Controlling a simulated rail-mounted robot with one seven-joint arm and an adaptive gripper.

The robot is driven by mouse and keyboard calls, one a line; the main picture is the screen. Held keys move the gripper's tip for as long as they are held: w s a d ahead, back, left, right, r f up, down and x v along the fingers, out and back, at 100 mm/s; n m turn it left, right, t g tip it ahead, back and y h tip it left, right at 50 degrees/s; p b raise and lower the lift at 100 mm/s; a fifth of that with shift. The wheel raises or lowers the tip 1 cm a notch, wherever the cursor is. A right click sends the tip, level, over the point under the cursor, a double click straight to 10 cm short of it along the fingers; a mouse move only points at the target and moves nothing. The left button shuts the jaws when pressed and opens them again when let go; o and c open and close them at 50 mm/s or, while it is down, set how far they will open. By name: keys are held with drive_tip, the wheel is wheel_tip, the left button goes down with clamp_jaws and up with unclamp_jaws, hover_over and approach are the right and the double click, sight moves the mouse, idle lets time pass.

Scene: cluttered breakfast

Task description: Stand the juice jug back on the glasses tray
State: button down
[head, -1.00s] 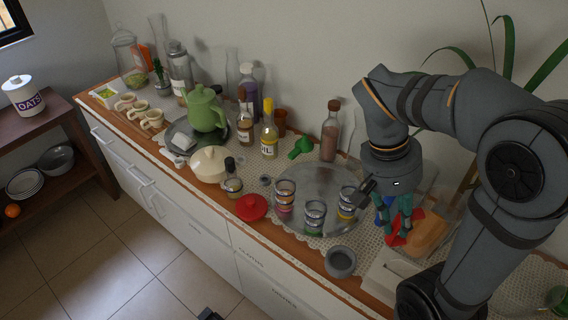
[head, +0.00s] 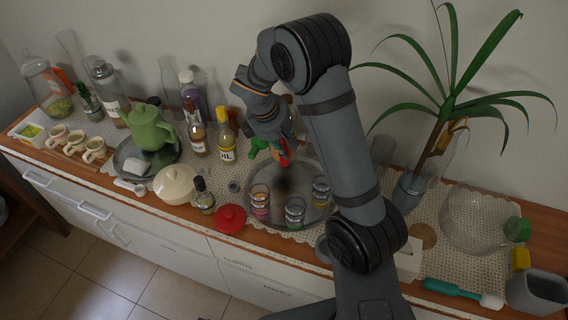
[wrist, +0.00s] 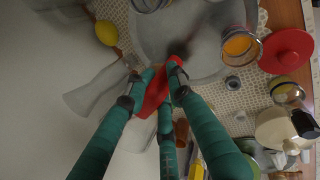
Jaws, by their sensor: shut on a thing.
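My gripper (head: 284,160) is above the back of the round glasses tray (head: 262,208), with green fingers shut on a red part. The red part (wrist: 153,95) shows between the fingertips in the wrist view; I take it for part of the juice jug. The jug's clear body is hard to make out, and the fingers hide much of that area. The tray holds several small banded glasses, including one at the front (head: 295,212); their contents are coloured. A dark shadow lies on the tray below my gripper.
A red lid (head: 230,219) and a cream pot (head: 176,184) stand left of the tray. An oil bottle (head: 226,140) and a green object (head: 257,147) are behind it. A large clear vessel (head: 470,218) and potted plant (head: 408,190) are to the right. The tray's middle is clear.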

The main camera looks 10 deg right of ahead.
sight(283, 162)
wheel_tip(283, 162, down, 4)
drive_tip(key=shift+w+r, duration=0.1)
drive_tip(key=shift+r, duration=0.05)
drive_tip(key=shift+a+f, duration=0.1)
drive_tip(key=shift+f, duration=1.85)
drive_tip(key=shift+f, duration=0.1)
drive_tip(key=c, duration=1.5)
unclamp_jaws()
drive_tip(key=shift+r, duration=0.2)
drive_tip(key=v, duration=1.2)
drive_tip(key=shift+f+b, duration=0.1)
drive_tip(key=shift+b, duration=0.25)
